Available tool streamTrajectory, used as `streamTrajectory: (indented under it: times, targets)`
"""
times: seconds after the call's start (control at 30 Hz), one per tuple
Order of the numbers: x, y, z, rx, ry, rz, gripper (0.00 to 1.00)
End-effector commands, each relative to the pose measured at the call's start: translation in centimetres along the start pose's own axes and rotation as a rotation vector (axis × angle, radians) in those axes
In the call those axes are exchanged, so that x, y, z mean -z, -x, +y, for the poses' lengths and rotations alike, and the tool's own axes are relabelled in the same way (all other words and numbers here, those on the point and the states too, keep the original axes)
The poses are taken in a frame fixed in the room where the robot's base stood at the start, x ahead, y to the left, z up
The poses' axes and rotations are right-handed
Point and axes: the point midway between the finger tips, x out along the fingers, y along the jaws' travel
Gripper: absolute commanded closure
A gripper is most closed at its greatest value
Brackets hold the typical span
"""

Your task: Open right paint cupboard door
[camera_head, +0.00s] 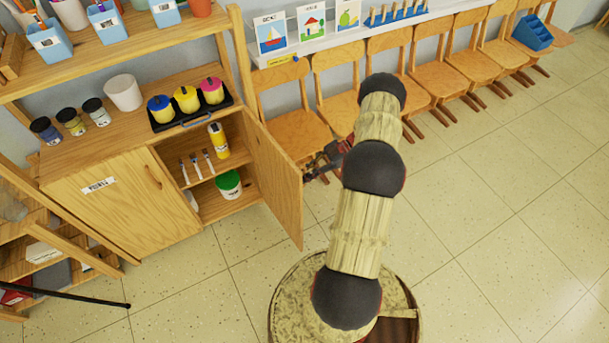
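The wooden paint cupboard (120,212) stands at the left with a label on its shut left door. Its right door (273,180) stands wide open, swung out toward the room. The open half shows a shelf with a yellow bottle (218,140) and several brushes, and below it a white tub with a green lid (229,184). My gripper (309,173) is just right of the open door, by its outer face near the free edge. It is small and dark here, so I cannot tell whether its fingers are open or whether it touches the door.
A black tray (192,115) with three paint pots, a white cup (124,92) and small jars stand on the cupboard top. A row of wooden chairs (433,77) lines the wall behind my arm. A dark rod (70,297) reaches in at lower left. Floor at right is clear.

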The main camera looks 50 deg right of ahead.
Motion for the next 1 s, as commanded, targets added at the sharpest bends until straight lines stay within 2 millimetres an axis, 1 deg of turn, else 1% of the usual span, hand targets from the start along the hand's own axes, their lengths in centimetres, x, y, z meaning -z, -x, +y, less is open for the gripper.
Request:
streamTrajectory:
  times: [0.3, 0.43, 0.57, 0.8, 0.9, 1.0]
  targets:
    - [-0.1, 0.0, -0.1, 0.002, -0.002, 0.001, 0.82]
    - [-0.1, 1.0, -0.1, -0.001, -0.001, 0.0, 0.82]
    - [-0.2, 3.0, -0.1, -0.001, -0.002, 0.0, 0.82]
    - [-0.2, 8.0, -0.1, -0.001, -0.002, 0.0, 0.82]
    - [-0.2, 9.7, -0.1, 0.0, -0.001, 0.0, 0.82]
    - [-0.2, 10.9, 0.0, 0.0, -0.001, 0.0, 0.82]
